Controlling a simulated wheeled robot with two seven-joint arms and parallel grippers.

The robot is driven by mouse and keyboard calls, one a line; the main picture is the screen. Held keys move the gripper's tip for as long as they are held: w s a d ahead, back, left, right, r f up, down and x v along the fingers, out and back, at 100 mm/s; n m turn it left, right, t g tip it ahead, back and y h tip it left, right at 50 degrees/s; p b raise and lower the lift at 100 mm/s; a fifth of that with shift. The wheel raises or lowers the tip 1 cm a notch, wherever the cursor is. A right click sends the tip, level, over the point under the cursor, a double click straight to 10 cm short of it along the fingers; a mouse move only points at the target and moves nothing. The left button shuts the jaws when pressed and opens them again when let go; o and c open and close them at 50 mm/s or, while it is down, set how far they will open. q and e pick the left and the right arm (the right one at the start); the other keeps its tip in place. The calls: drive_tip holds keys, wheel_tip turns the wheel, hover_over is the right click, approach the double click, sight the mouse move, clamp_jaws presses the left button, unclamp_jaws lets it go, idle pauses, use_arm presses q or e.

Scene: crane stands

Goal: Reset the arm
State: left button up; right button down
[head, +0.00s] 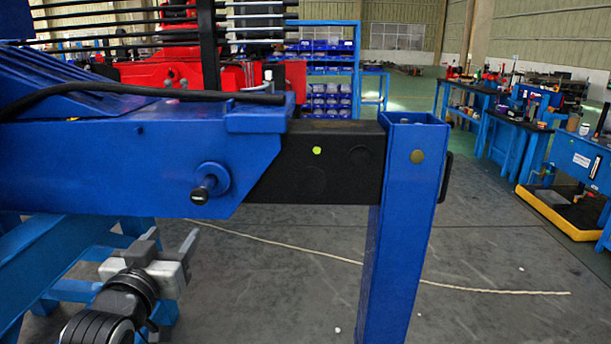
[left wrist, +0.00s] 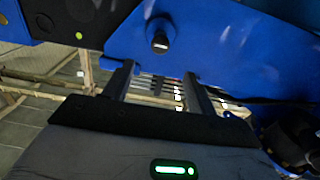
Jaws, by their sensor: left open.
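My left gripper (head: 172,250) is at the lower left of the head view, below the blue crane beam (head: 110,155). Its jaws are apart and nothing shows between them. In the left wrist view my left gripper (left wrist: 157,85) has its two fingers spread, pointing toward the blue beam (left wrist: 215,40). A black plunger knob (head: 208,187) sticks out of the beam, up and to the right of the gripper. The knob (left wrist: 160,43) also shows in the left wrist view, beyond the fingertips and apart from them. My right gripper is not in view.
A black inner beam (head: 320,165) joins the blue beam to an upright blue post (head: 398,240). A thin pale line (head: 300,255) crosses the grey floor. Blue workbenches (head: 505,135) stand at the right.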

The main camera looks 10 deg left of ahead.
use_arm(q)
drive_tip(key=s+d+f+m+g+h, duration=0.1)
drive_tip(key=s+d+f+g+h, duration=0.1)
drive_tip(key=s+d+f, duration=0.3)
drive_tip(key=s+d+f+m+g+h+p, duration=0.1)
drive_tip(key=s+d+f+g+h, duration=0.1)
drive_tip(key=s+d+f, duration=0.4)
drive_tip(key=s+d+f+m+g+h, duration=0.2)
drive_tip(key=s+d+f, duration=0.4)
drive_tip(key=f, duration=0.8)
drive_tip(key=shift+g, duration=0.6)
